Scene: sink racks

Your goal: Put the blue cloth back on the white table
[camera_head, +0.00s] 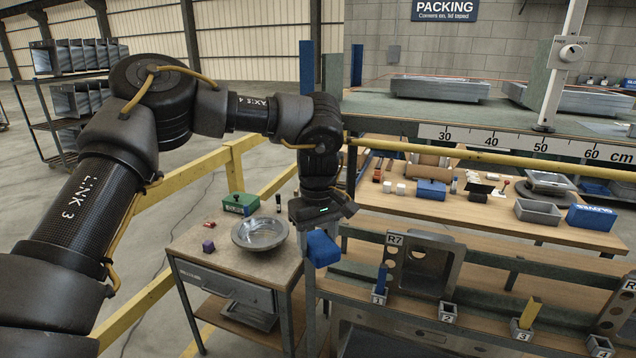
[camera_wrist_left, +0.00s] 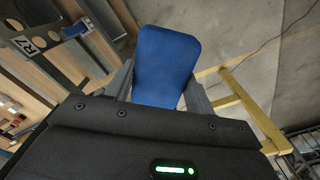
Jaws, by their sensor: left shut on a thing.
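The blue cloth (camera_head: 322,248) hangs below my left gripper (camera_head: 319,229), which is shut on it. In the left wrist view the cloth (camera_wrist_left: 166,62) sits between the two fingers as a flat, rounded blue block. The gripper is in the air just right of a small side table (camera_head: 190,247) with a tan top and grey drawer. No table in view is plainly white, so I cannot tell which one is the white table. My right gripper is not in view.
A rack with numbered slots (camera_head: 447,312) stands to the right. A yellow rail (camera_head: 200,163) runs behind the side table.

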